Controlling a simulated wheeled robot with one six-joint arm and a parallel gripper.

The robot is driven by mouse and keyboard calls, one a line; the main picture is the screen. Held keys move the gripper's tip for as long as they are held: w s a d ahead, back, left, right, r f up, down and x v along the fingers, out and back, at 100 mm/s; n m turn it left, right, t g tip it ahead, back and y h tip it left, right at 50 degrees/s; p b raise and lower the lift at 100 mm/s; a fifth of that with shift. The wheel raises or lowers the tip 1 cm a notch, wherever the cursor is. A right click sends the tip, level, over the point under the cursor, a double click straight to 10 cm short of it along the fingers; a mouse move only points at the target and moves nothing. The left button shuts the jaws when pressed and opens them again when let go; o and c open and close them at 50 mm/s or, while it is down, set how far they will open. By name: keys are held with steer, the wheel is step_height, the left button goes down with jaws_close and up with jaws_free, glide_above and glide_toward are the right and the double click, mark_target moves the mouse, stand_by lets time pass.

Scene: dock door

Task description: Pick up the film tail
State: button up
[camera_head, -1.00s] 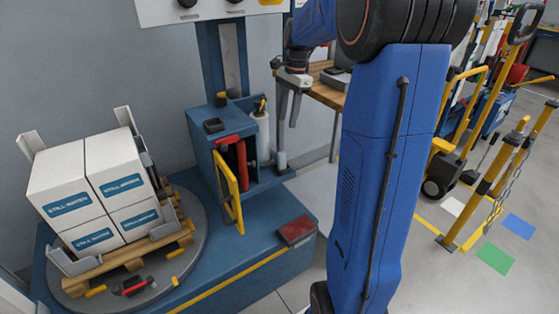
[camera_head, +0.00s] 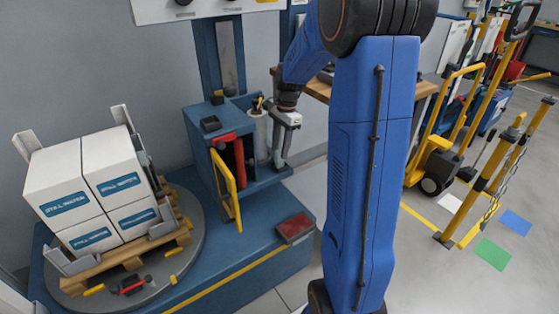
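The white film roll (camera_head: 261,130) stands upright in the blue carriage (camera_head: 205,135) of the wrapping machine, partly hidden behind my gripper and the carriage's parts. I cannot make out the film tail as a separate piece. My gripper (camera_head: 281,165) points down just right of the roll, over the carriage's right end. Its fingers look close together and cover the pale upright strip or post there. I cannot tell whether they hold anything or touch it.
Boxes (camera_head: 120,207) stand on a pallet on the round turntable (camera_head: 192,248) at left. A yellow-framed door (camera_head: 226,190) stands open on the carriage. A dark red pad (camera_head: 296,227) lies on the blue base. Yellow posts (camera_head: 490,185) and trolleys are at right.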

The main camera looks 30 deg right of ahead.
steer(key=shift+a+f, duration=0.15)
steer(key=shift+f, duration=0.9)
jaws_close()
